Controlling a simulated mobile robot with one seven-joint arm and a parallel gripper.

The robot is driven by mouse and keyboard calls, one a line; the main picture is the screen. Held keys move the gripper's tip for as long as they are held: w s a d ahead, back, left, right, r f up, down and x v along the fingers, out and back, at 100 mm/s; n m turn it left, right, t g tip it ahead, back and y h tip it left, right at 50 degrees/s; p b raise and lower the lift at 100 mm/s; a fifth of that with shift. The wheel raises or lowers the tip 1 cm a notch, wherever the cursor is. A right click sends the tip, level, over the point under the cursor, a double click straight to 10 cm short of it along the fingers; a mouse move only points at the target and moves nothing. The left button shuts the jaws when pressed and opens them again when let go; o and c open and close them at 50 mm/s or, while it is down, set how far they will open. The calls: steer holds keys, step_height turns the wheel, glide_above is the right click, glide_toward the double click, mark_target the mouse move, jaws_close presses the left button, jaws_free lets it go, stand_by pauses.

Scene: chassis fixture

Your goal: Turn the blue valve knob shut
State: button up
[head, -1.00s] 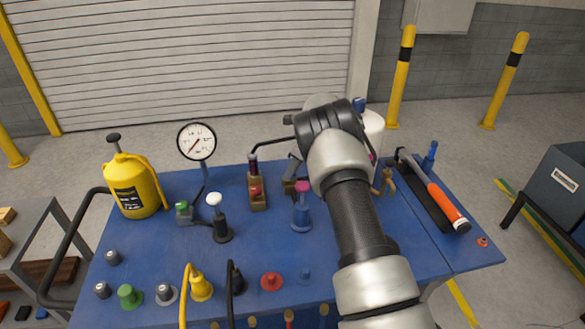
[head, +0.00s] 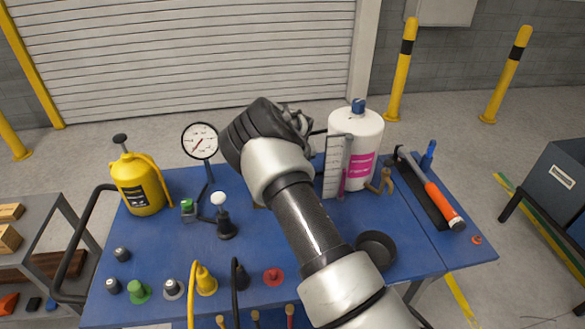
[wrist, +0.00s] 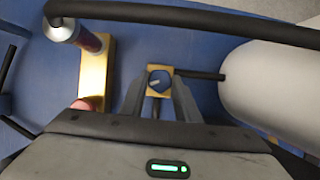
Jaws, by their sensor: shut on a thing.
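The blue valve knob (wrist: 159,79) shows in the wrist view as a round blue part with a pale mark, in front of a square brass valve body (wrist: 152,68). A dark pipe runs from this body toward a white cylinder (wrist: 270,85) on the right. My gripper (wrist: 159,96) has one finger on each side of the knob and is shut on it. The exact contact at the fingertips is hard to see. In the head view my arm hides the valve, the knob and the fingertips.
A brass block (wrist: 95,75) with a red knob (wrist: 88,104) stands left of my fingers. A black hose crosses above. In the head view a gauge (head: 200,140) stands left of my wrist. The white cylinder, a black bowl (head: 376,250) and a hammer (head: 435,190) are to the right.

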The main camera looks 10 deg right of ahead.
steer(key=m+h, duration=0.1)
steer(key=m, duration=0.1)
steer(key=m+h, duration=0.1)
steer(key=m, duration=0.1)
steer(key=shift+w+a+m, duration=0.1)
steer(key=shift+a+m, duration=0.05)
steer(key=shift+m, duration=0.25)
stand_by(0.4)
steer(key=o, duration=1)
steer(key=shift+g, duration=0.3)
steer(key=shift+o, duration=0.2)
steer(key=v, duration=1.7)
steer(key=shift+r, duration=0.2)
